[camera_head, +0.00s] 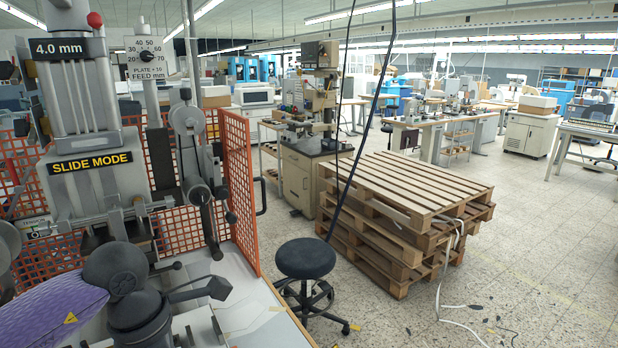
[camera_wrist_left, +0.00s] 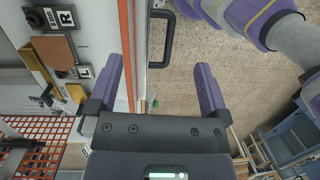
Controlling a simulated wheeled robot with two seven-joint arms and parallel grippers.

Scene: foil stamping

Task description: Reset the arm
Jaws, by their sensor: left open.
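My left gripper (camera_wrist_left: 159,64) shows in the left wrist view with its two purple fingers wide apart and nothing between them. Beyond the fingers are a black bar handle and bare speckled floor. In the head view, my left arm comes in from the lower left with a purple link and dark joints, in front of the stamping machine (camera_head: 95,185). I cannot make out the fingers there. My right gripper is in neither view.
The machine bears a SLIDE MODE label and a feed dial (camera_head: 150,58). An orange mesh guard (camera_head: 240,190) edges its table. A black handle (camera_wrist_left: 153,40) sticks out beside the table. A black stool (camera_head: 305,258) and stacked pallets (camera_head: 400,205) stand right. Floor at far right is mostly clear.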

